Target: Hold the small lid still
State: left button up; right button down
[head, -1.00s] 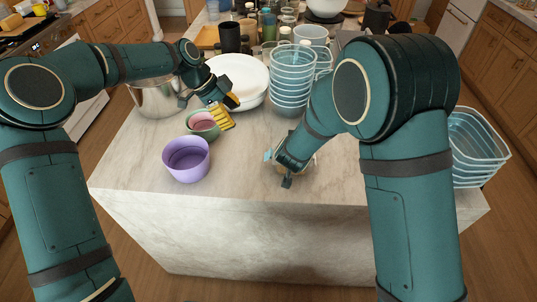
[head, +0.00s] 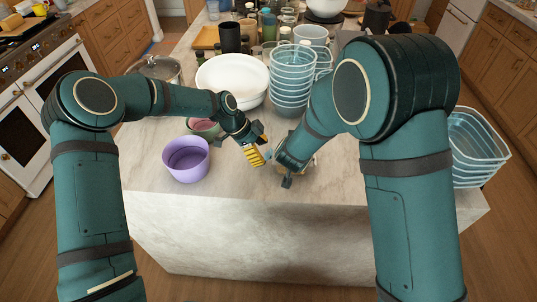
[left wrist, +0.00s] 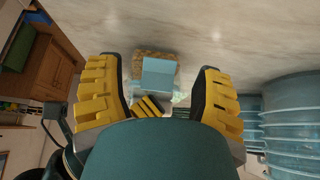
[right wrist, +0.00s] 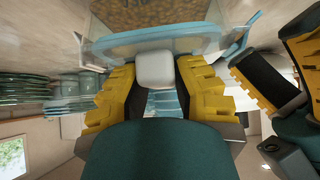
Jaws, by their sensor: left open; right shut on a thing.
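The small lid (right wrist: 155,40) appears to be the clear piece with a blue edge in the right wrist view, with a pale block on its near side and brown grainy matter beyond. My right gripper (right wrist: 158,92) is shut at that pale block; the exact contact is partly hidden. In the head view my right gripper (head: 286,174) is low over the counter, mostly covering the lid. My left gripper (head: 258,152) is open and empty just left of it. In the left wrist view a light blue flap (left wrist: 158,72) lies ahead between the open fingers, apart from them.
A purple bowl (head: 186,161) and a partly hidden green bowl (head: 203,126) stand to the left. A white bowl (head: 232,76) and stacked blue containers (head: 290,85) stand behind. More blue containers (head: 478,150) are at the right. The counter's front edge is close.

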pick_arm(q)
jog(key=shift+x, duration=1.15)
jog(key=c, duration=0.9)
jog(key=shift+a+r, duration=0.1)
jog(key=shift+r, duration=0.05)
